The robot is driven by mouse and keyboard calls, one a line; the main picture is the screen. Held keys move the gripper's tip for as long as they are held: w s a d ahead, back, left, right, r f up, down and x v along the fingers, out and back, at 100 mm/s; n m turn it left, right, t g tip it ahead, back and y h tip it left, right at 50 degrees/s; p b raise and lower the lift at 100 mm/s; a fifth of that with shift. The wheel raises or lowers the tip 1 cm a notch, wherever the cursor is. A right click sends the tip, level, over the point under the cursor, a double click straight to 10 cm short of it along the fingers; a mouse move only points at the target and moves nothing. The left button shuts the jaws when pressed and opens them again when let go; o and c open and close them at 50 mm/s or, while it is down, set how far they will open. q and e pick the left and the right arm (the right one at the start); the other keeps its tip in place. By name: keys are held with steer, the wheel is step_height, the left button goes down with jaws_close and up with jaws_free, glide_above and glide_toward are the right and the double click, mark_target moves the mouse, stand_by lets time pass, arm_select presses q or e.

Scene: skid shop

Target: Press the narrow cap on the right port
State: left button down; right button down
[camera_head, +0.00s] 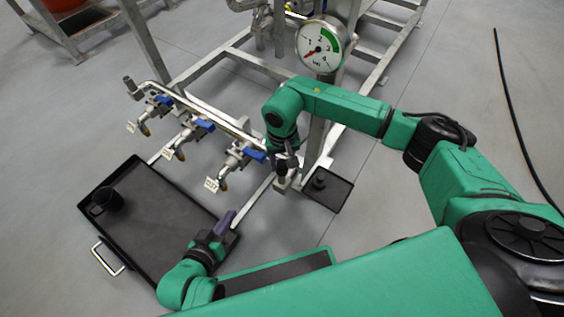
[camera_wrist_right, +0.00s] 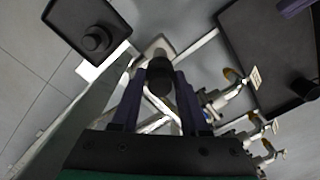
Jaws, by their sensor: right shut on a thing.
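My right gripper (camera_wrist_right: 158,95) is shut on a small dark cylinder, the narrow cap (camera_wrist_right: 159,78), which shows between its purple fingers in the wrist view. Just past the cap is a pale metal stub on a plate (camera_wrist_right: 158,48), seemingly a port; I cannot tell whether the cap touches it. In the head view the right gripper (camera_head: 284,166) points down beside the pipe rack's post, and its fingers and cap are hard to make out. My left gripper (camera_head: 226,225) is low over the black tray's right corner; its purple fingers overlap, so its opening is unclear.
The pipe with several blue-handled valves (camera_head: 200,125) runs left of my right gripper. A pressure gauge (camera_head: 322,45) stands behind. A black tray (camera_head: 160,215) holds a dark cup-like part (camera_head: 106,200). A small black plate (camera_head: 333,195) holds a dark stepped piece (camera_head: 319,180).

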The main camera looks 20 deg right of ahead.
steer(key=shift+f, duration=0.1)
stand_by(0.6)
jaws_free()
steer(key=shift+r+p, duration=2.2)
steer(key=shift+r, duration=1.35)
jaws_close()
steer(key=shift+f, duration=0.15)
steer(key=shift+f+b, duration=2.5)
steer(key=shift+f, duration=0.15)
